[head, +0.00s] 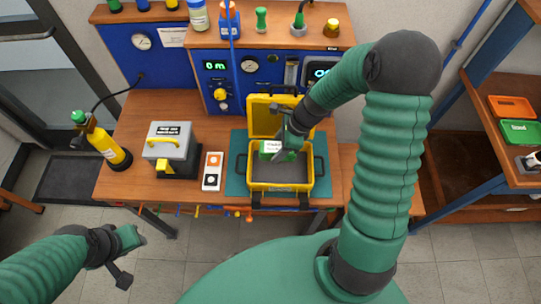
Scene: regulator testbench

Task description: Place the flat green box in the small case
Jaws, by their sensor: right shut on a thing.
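The small case (252,184) is yellow and stands open on a green mat on the wooden bench, its lid raised at the back. Its inside is dark grey. My right gripper (284,150) is shut on the flat green box (270,147), which has a white label. It holds the box over the open case, near the back of the opening. Parts of the box are hidden by the gripper, and I cannot tell how far above the case floor it is.
A grey tester (169,142) and a white panel with buttons (212,171) stand left of the case. A yellow bottle (104,146) stands at the left bench end. Blue gauge panels and a shelf rise behind. Orange and green boxes (519,132) lie on the right shelf.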

